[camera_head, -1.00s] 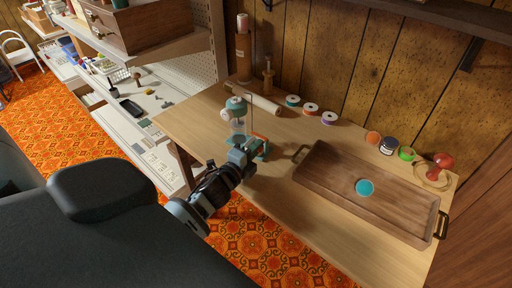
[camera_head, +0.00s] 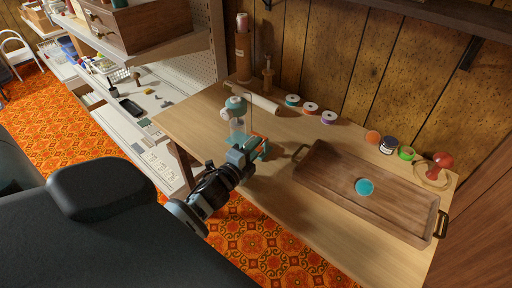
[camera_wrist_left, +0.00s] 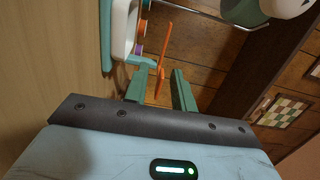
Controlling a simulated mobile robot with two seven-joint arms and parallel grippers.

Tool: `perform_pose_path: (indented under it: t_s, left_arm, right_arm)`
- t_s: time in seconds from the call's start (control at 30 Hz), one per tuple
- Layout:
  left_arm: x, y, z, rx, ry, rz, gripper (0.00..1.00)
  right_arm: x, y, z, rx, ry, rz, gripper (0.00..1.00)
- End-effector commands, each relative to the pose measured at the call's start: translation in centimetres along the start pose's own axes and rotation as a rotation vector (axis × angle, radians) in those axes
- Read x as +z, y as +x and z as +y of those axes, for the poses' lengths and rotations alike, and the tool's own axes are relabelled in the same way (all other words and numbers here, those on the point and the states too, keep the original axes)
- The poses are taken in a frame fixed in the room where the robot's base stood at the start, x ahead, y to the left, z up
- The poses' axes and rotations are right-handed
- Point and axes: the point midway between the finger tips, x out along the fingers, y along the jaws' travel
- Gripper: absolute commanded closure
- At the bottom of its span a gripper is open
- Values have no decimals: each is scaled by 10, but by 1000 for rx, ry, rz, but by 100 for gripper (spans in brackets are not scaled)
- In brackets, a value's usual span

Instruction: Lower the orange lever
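The small teal and white sewing machine (camera_head: 236,103) stands on the wooden table. The orange lever (camera_wrist_left: 160,62) shows in the left wrist view as a thin upright strip beside the machine's white and teal body (camera_wrist_left: 121,30). My left gripper (camera_head: 250,146) is at the machine's front in the head view and partly hides its base. In the left wrist view its two green fingers (camera_wrist_left: 160,82) are apart, with the lever between them. A gap shows on each side of the lever. My right gripper is in neither view.
A wooden tray (camera_head: 325,190) with a teal disc (camera_head: 365,187) lies right of the machine. Several thread spools (camera_head: 310,108) and a red-knobbed object (camera_head: 441,161) stand along the back wall. A pale roll (camera_head: 257,101) lies behind the machine.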

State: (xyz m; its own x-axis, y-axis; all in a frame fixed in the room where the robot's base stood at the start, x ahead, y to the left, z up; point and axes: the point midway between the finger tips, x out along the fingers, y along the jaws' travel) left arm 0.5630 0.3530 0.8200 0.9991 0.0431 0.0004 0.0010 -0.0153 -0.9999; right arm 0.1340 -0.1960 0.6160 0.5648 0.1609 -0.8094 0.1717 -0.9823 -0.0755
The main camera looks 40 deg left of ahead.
Motion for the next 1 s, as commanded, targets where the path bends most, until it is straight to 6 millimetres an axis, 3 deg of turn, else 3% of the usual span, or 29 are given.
perform_pose_path:
  t_s: [0.5,1.0]
  left_arm:
    - [0,-68,2,2,-2,0,74]
    - [0,-73,0,1,-1,0,74]
  right_arm:
    - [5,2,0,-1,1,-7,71]
    - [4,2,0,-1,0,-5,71]
